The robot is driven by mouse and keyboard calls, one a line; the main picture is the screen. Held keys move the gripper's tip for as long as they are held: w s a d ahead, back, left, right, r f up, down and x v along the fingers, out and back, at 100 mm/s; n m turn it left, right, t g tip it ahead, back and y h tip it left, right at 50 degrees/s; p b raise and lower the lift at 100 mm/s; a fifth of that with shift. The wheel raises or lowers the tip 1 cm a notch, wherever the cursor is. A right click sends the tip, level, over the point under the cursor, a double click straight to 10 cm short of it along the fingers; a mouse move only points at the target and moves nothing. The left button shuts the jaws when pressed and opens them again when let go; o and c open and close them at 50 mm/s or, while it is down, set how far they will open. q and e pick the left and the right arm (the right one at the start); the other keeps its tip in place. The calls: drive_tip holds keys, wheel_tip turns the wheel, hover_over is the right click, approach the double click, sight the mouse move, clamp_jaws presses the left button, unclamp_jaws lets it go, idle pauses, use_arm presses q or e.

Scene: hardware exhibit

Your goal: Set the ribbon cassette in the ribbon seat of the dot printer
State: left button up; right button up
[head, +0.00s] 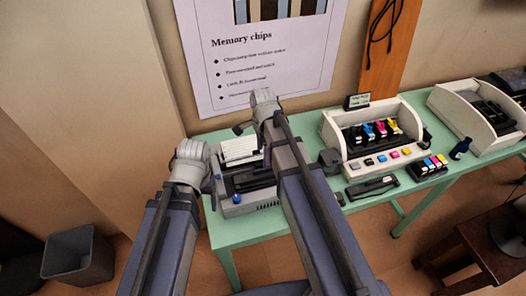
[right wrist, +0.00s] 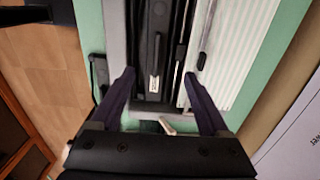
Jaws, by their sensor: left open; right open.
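The dot printer (head: 250,205) is a grey box at the left of the table, with pale ribbed paper at its back. A long, flat black part (head: 372,187) at the table's front, right of the printer, looks like the ribbon cassette. In the right wrist view, my right gripper (right wrist: 158,80) is open above the printer. Its fingers flank the printer's long black slot (right wrist: 157,35), where a small white label shows. I cannot tell from this view what fills the slot.
A cream printer (head: 330,130) with coloured cartridges stands right of my right arm. Another cream unit (head: 447,103) stands farther right. A wall poster (head: 262,60) hangs behind. A bin (head: 78,255) is on the floor.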

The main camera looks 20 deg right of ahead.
wheel_tip(320, 180, up, 5)
drive_tip(key=p, duration=0.4)
use_arm(q)
wheel_tip(320, 180, up, 5)
drive_tip(key=shift+r, duration=0.1)
use_arm(e)
drive_tip(key=s+a+n, duration=0.5)
drive_tip(key=s+n, duration=0.2)
drive_tip(key=n, duration=0.3)
drive_tip(key=s+a+n+h, duration=0.1)
drive_tip(key=s+a+n, duration=0.4)
drive_tip(key=n, duration=0.6)
drive_tip(key=shift+s+a+r, duration=0.15)
drive_tip(key=shift+s+a, duration=0.1)
drive_tip(key=shift+s, duration=0.9)
use_arm(q)
wheel_tip(320, 180, down, 6)
drive_tip(key=b, duration=0.5)
drive_tip(key=shift+r+b, duration=0.2)
drive_tip(key=shift+b, duration=0.1)
use_arm(e)
wheel_tip(320, 180, down, 6)
drive_tip(key=shift+r, duration=0.2)
